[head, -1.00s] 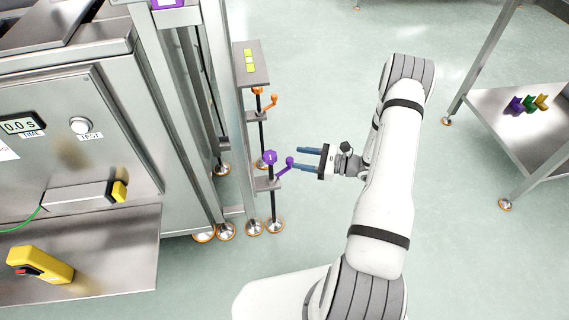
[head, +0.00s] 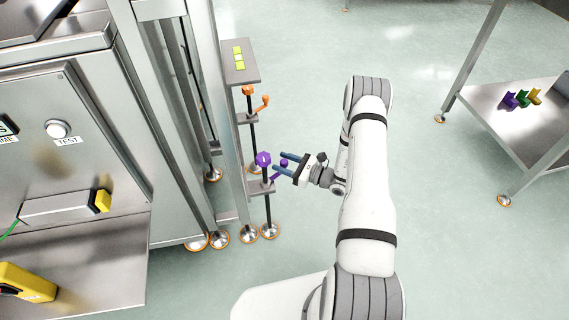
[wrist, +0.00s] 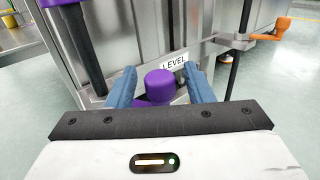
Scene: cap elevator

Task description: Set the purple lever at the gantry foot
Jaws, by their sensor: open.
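In the wrist view the knob sits between my open fingers (wrist: 161,86), with a visible gap on each side. Behind it is a label reading "LEVEL", and the lever's lower arm is partly hidden by the knob and my gripper.
An orange lever (head: 265,102) stands on the bracket farther back, below a plate with a yellow-green level strip (head: 239,58). The steel machine (head: 90,150) fills the left. A metal table (head: 490,110) with small coloured pieces stands right. The floor between is clear.

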